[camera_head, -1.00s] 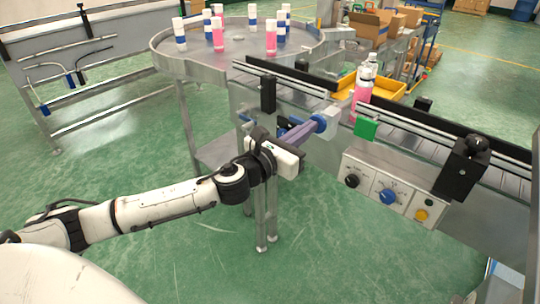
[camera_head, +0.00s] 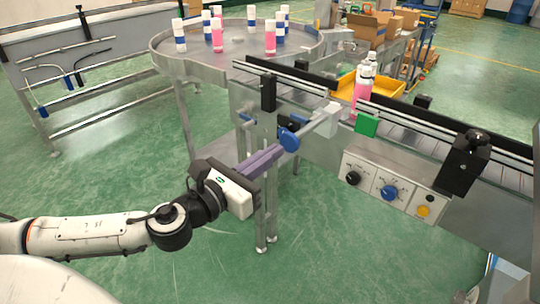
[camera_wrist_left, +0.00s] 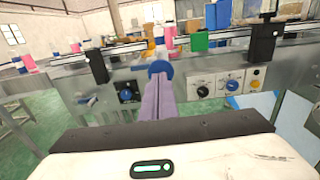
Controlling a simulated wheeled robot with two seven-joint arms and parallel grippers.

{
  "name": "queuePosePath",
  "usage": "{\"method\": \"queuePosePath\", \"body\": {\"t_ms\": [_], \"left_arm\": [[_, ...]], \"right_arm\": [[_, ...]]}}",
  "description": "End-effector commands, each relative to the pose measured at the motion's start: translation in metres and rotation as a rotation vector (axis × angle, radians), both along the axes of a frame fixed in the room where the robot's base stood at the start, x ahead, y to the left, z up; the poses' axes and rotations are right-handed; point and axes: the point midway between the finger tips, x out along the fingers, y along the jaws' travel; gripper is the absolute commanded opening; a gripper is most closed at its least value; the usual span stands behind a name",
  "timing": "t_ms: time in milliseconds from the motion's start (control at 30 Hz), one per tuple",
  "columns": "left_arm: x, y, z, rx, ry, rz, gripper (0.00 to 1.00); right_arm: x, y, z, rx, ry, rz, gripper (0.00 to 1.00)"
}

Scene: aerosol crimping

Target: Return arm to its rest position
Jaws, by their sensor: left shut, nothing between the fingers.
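My left arm comes in from the left in the head view. Its gripper (camera_head: 262,161) has purple-grey fingers that are closed together and empty. In the left wrist view the shut fingers (camera_wrist_left: 158,93) point straight at the blue knob (camera_wrist_left: 160,68), which shows just beyond the tips. My right gripper is not in view.
The conveyor (camera_head: 440,150) runs across the right, with a control panel (camera_head: 388,190) on its front. A round metal table (camera_head: 250,62) holds several bottles at the back. Green floor (camera_head: 110,170) lies open at the left.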

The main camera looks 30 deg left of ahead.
Motion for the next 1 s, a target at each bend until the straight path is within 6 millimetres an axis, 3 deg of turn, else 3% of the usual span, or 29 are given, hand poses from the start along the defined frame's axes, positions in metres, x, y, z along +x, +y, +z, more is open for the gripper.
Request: {"method": "queuePosePath", "body": {"t_ms": [667,767,833,1000], "left_arm": [[0.0,0.0,-0.005,-0.023,0.012,0.003,0.0],[-0.003,0.001,-0.03,-0.174,0.085,0.026,0.0],[-0.008,0.0,-0.065,-0.389,0.182,0.067,0.0],[-0.049,-0.016,-0.182,-1.171,0.476,0.289,0.0]], "right_arm": [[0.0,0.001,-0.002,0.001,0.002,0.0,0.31],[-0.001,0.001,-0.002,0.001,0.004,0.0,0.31],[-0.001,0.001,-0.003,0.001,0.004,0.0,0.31],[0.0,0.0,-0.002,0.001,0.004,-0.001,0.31]]}}
